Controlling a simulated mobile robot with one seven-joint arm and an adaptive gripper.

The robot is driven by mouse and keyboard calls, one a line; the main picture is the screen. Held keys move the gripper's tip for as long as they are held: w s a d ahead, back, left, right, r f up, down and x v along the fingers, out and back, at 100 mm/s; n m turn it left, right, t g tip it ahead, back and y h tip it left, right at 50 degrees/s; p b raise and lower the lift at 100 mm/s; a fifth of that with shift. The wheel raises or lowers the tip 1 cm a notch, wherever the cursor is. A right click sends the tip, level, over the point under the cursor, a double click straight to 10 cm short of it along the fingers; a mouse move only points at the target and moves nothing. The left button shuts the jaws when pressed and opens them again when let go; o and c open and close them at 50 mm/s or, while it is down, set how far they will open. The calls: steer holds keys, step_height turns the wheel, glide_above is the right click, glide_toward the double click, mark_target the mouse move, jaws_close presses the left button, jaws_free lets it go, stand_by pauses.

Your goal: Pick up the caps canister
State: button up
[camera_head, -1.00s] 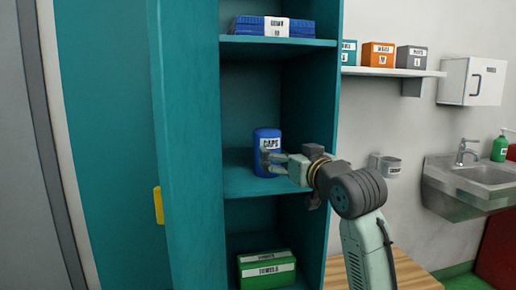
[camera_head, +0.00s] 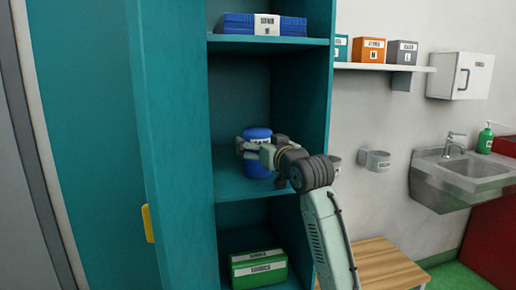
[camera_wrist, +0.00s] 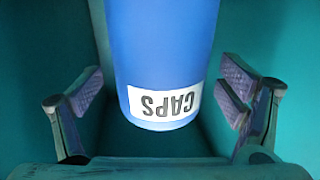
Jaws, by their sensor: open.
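The caps canister (camera_head: 258,168) is a blue cylinder with a white label, standing upright on the middle shelf (camera_head: 232,187) of the teal cabinet. My gripper (camera_head: 250,148) is in front of it in the head view and hides its middle and label. In the wrist view, the canister (camera_wrist: 165,55) fills the centre, with its "CAPS" label upside down. My gripper (camera_wrist: 162,97) is open there, with one finger on each side of the canister and a visible gap on both sides.
The open cabinet door (camera_head: 172,150) stands at the left. A wall shelf, a sink (camera_head: 470,168) and a wooden bench (camera_head: 378,265) are at the right.

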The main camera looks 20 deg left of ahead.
steer(key=shift+w+a, duration=0.5)
steer(key=shift+c, duration=0.5)
steer(key=c, duration=1.3)
